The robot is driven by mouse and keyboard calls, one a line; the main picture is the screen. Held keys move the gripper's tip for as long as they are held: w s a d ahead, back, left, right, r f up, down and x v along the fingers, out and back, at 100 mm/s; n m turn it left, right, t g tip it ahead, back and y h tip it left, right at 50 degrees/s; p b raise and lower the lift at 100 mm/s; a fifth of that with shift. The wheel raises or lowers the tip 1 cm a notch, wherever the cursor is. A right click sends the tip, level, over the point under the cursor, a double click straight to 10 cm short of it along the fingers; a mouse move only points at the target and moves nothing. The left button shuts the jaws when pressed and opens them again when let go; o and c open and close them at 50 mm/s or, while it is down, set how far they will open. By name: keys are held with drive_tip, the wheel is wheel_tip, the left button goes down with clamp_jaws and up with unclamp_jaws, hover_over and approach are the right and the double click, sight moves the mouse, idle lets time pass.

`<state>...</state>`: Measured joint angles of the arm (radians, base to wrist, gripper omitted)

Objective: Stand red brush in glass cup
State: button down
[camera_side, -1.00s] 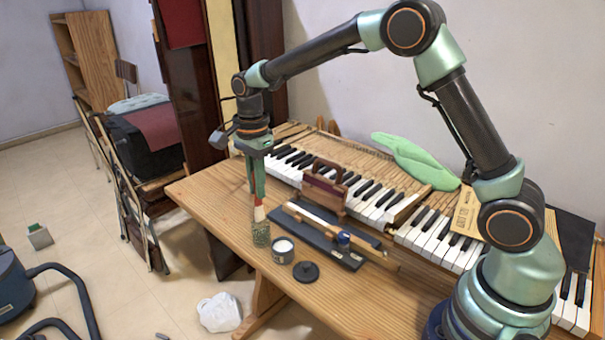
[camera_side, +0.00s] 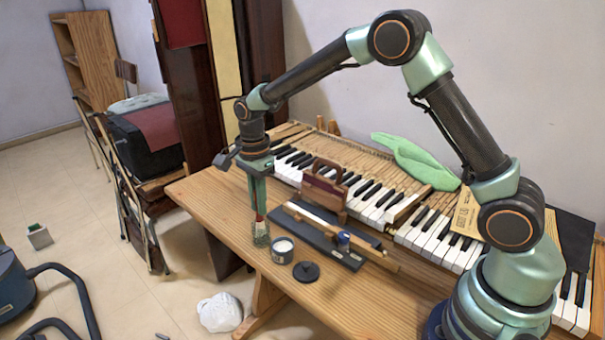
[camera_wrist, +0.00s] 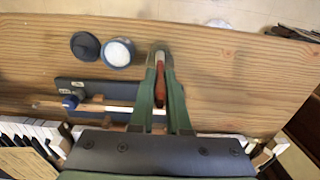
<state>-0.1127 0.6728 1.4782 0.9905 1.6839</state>
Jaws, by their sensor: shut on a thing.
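The glass cup (camera_side: 261,236) stands near the left front edge of the wooden table in the side view. The red brush (camera_side: 260,217) is upright over the cup, its lower end within the cup's outline. My gripper (camera_side: 259,210) points straight down above the cup, shut on the brush. In the wrist view the red of the brush (camera_wrist: 161,88) shows between my green fingers (camera_wrist: 161,68). The cup is mostly hidden there behind the fingertips. I cannot tell whether the brush touches the cup's bottom.
A jar with white contents (camera_side: 282,250) stands close right of the cup, and a dark round lid (camera_side: 306,271) lies beyond it. A dark board (camera_side: 310,232) with a long wooden strip and a wooden-handled block (camera_side: 324,188) lie behind. Piano keys (camera_side: 372,200) run along the back.

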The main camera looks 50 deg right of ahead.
drive_tip(key=c, duration=0.8)
unclamp_jaws()
wheel_tip(320, 180, up, 12)
drive_tip(key=shift+r, duration=0.1)
idle(0.3)
drive_tip(key=s+d+r+n+t, duration=0.35)
drive_tip(key=s+r+n, duration=0.25)
drive_tip(key=s+n, duration=0.35)
drive_tip(key=s+d+f+n+t, duration=0.2)
drive_tip(key=s+n, duration=0.6)
drive_tip(key=s, duration=0.2)
drive_tip(key=shift+f, duration=0.2)
